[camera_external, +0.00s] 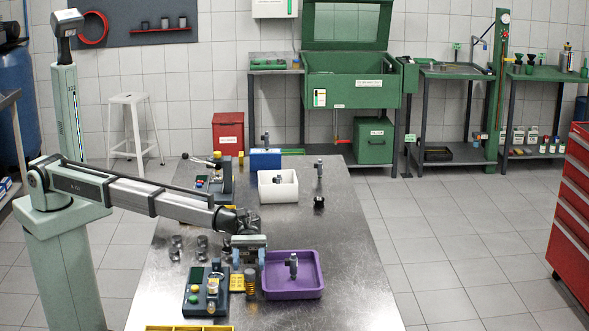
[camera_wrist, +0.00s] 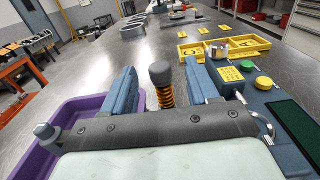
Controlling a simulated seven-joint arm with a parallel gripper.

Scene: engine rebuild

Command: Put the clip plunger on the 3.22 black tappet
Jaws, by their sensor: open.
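My gripper (camera_external: 249,262) is open above the near part of the table, left of the purple tray. Its two blue-grey fingers (camera_wrist: 163,90) show in the wrist view. Between and beyond them stands an orange coil spring piece with a dark grey knob (camera_wrist: 160,75), upright; it also shows in the external view (camera_external: 250,281). The fingers do not visibly grip it. A short black cylinder (camera_external: 319,202), possibly a tappet, sits alone on the table beyond the tray. I cannot read any 3.22 marking. I cannot tell which piece is the clip plunger.
The purple tray (camera_external: 312,289) holds an upright grey fitting (camera_external: 293,266). A box with green and yellow buttons (camera_external: 194,299) stands left of the spring piece. A white bin (camera_external: 289,194) and small dark parts (camera_external: 176,242) lie farther back. The table's right side is clear.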

